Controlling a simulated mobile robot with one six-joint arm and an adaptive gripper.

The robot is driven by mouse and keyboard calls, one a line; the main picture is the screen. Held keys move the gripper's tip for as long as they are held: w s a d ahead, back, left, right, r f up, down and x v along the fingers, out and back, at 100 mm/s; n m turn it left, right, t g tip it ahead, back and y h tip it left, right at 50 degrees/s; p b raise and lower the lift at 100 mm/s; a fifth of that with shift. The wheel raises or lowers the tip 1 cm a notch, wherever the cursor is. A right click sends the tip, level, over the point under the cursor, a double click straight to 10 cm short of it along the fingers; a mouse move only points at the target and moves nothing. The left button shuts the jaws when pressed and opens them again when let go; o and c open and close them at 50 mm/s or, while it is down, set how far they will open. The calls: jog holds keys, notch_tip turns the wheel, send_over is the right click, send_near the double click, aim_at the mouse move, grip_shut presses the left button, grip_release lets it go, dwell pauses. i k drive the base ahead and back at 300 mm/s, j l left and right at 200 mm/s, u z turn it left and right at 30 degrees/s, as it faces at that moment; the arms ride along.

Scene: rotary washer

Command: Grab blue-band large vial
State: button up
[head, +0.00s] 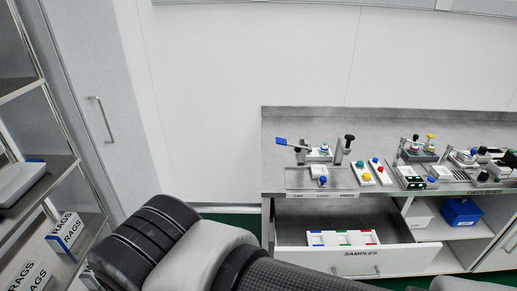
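I cannot make out a blue-band large vial for certain at this size. The drawer labelled SAMPLES (361,254) is pulled out below the bench. In it lies a white rack (343,244) with blue, green and red marks from left to right. The blue marks (317,233) are at its left end; whether vials stand there is too small to tell. My arm crosses the bottom foreground, with its nearest parts large in the picture. My gripper is not in view.
The steel bench (385,125) carries small fixtures with coloured knobs and a tray (300,183) at its front left. A blue bin (461,212) sits on the shelf right of the drawer. A rack with RAGS boxes (66,231) stands at left.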

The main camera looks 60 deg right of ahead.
aim_at(324, 148)
jog(key=i+z, duration=0.5)
jog(key=i+j+z, duration=0.1)
jog(key=i+z, duration=0.4)
jog(key=i+j+z, duration=0.3)
jog(key=z, duration=0.2)
jog(key=i+l+z, duration=0.1)
jog(key=i+z, duration=0.15)
jog(key=z, duration=0.2)
jog(key=i+z, duration=0.25)
jog(key=z, duration=0.25)
jog(key=i+j+z, duration=0.1)
jog(key=z, duration=0.35)
jog(key=i+j+z, duration=0.25)
jog(key=z, duration=0.2)
jog(key=i+j+z, duration=0.25)
jog(key=z, duration=0.25)
jog(key=i+j+z, duration=0.65)
jog(key=z, duration=0.25)
jog(key=j, duration=0.1)
